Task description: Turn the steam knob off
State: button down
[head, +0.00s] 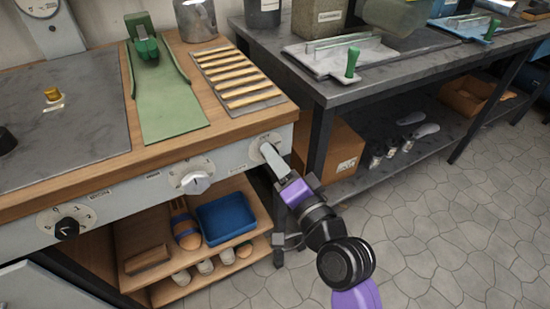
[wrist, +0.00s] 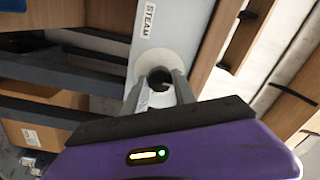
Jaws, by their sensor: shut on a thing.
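The steam knob (wrist: 159,75) is a small dark knob on a round pale dial plate, beside a STEAM label (wrist: 150,21) in the wrist view. My gripper (wrist: 157,92) has its two grey fingers on either side of the knob, shut on it. In the head view, my gripper (head: 268,151) reaches the dial plate (head: 259,139) at the right end of the bench's front panel. The fingers hide the knob there. The knob's pointer direction cannot be made out.
On the same panel are a white knob (head: 195,183) and a black knob (head: 67,228). Below it, a shelf holds a blue tray (head: 226,217). A grey table (head: 400,75) stands to the right, with a cardboard box (head: 341,151) beneath. The floor (head: 440,220) at right is clear.

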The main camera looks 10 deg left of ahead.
jog(key=c, duration=1)
grip_release()
jog(key=shift+v, duration=3.9)
